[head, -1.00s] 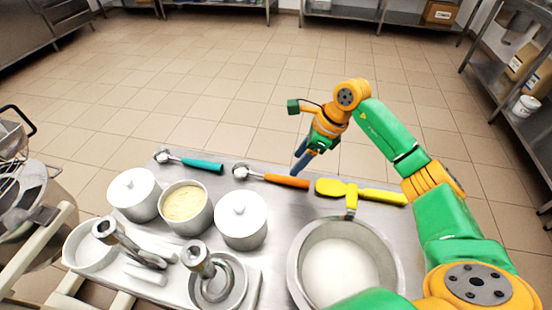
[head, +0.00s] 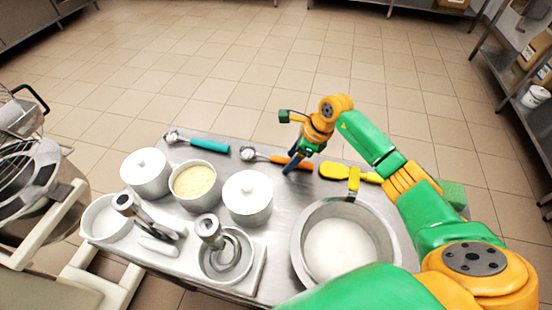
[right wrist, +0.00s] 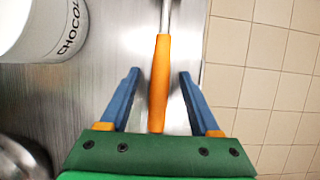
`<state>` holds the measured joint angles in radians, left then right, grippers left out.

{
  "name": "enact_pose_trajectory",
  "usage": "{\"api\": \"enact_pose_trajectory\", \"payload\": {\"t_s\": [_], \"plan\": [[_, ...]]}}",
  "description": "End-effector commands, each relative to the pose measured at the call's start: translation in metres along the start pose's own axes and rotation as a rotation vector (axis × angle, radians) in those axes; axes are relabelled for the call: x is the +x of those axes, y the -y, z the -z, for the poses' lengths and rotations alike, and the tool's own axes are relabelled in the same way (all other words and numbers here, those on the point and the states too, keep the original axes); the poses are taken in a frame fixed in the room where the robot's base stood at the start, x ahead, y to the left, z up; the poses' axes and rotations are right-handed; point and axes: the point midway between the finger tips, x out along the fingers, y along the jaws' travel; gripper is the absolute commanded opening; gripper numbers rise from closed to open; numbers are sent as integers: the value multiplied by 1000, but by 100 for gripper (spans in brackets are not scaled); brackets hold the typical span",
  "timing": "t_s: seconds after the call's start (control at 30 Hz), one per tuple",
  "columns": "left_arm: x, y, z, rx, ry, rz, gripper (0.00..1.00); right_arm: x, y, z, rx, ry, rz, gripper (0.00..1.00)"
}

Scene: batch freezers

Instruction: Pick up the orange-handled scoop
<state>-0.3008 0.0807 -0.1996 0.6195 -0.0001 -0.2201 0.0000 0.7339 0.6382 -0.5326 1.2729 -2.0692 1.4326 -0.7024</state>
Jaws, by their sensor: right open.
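The orange-handled scoop (head: 276,157) lies on the steel table near its far edge, with its metal bowl end to the left in the head view. Its orange handle (right wrist: 160,82) also shows in the right wrist view. My right gripper (head: 289,170) is over the handle. In the right wrist view the two blue fingers of my right gripper (right wrist: 160,92) are spread, one on each side of the handle, with a gap on both sides. The handle's lower end reaches close to the green palm. My left gripper is not in view.
A teal-handled scoop (head: 197,142) lies to the left and a yellow spatula (head: 338,172) to the right. Lidded white pots (head: 247,200), a tub of pale yellow contents (head: 194,182) and a large steel bowl (head: 300,262) stand nearer. Floor lies beyond the table's far edge.

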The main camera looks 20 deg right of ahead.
Motion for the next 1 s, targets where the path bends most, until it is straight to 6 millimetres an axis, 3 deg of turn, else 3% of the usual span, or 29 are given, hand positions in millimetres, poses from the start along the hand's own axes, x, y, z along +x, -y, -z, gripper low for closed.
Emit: {"api": "enact_pose_trajectory", "payload": {"t_s": [0.07,0.2,0.27,0.3,0.67,0.73,0.87,1.0], "plan": [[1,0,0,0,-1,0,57,1,0,0,0,0,0,58],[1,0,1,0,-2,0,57,0,0,0,0,0,0,20],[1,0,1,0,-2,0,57,0,0,0,0,0,0,4],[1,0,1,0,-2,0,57,0,0,0,0,0,0,0],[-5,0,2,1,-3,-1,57,-4,0,-2,1,1,0,0],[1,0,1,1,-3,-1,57,-7,1,-3,-1,1,3,0],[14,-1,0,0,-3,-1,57,-30,2,-12,-3,2,8,0],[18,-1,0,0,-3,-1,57,-76,-8,3,-2,-1,10,0]]}}
